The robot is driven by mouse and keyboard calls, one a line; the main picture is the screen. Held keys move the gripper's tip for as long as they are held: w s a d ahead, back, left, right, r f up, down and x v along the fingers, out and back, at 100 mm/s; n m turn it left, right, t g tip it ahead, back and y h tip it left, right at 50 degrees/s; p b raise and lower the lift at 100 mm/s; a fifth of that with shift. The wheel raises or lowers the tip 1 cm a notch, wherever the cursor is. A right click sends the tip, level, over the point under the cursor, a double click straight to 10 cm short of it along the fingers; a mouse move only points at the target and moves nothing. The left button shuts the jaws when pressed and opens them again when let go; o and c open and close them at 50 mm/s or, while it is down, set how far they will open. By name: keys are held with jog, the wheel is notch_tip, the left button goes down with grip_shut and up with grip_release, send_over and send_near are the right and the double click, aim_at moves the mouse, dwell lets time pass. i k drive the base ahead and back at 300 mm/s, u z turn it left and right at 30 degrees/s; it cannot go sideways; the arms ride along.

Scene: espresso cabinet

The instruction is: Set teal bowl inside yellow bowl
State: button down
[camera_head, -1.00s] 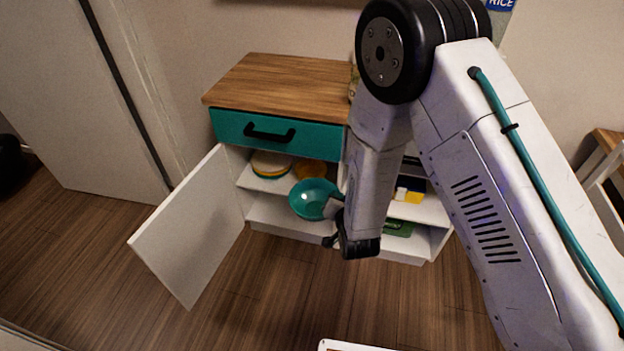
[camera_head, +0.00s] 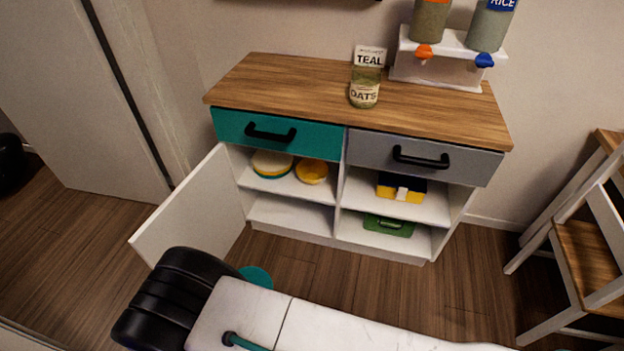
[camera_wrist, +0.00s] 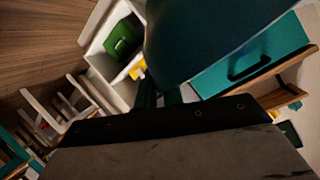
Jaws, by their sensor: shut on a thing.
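The yellow bowl (camera_head: 312,171) sits on the upper left shelf of the open cabinet, to the right of a stack of plates. The teal bowl (camera_head: 257,276) shows only in part in the head view, sticking out from behind my arm in front of the cabinet. In the wrist view the teal bowl (camera_wrist: 205,35) is large and dark at the top centre. My gripper (camera_wrist: 168,97) is shut on the teal bowl, with the fingers meeting its near side. In the head view my gripper is hidden behind my arm.
The stacked plates (camera_head: 272,163) share the yellow bowl's shelf. The open white door (camera_head: 185,210) stands at the cabinet's left. A yellow-black box (camera_head: 401,187) and a green case (camera_head: 388,225) fill the right shelves. The lower left shelf (camera_head: 290,213) is empty. A wooden chair (camera_head: 585,250) stands right.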

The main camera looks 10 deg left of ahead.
aim_at(312, 176)
jog(key=i, duration=1.5)
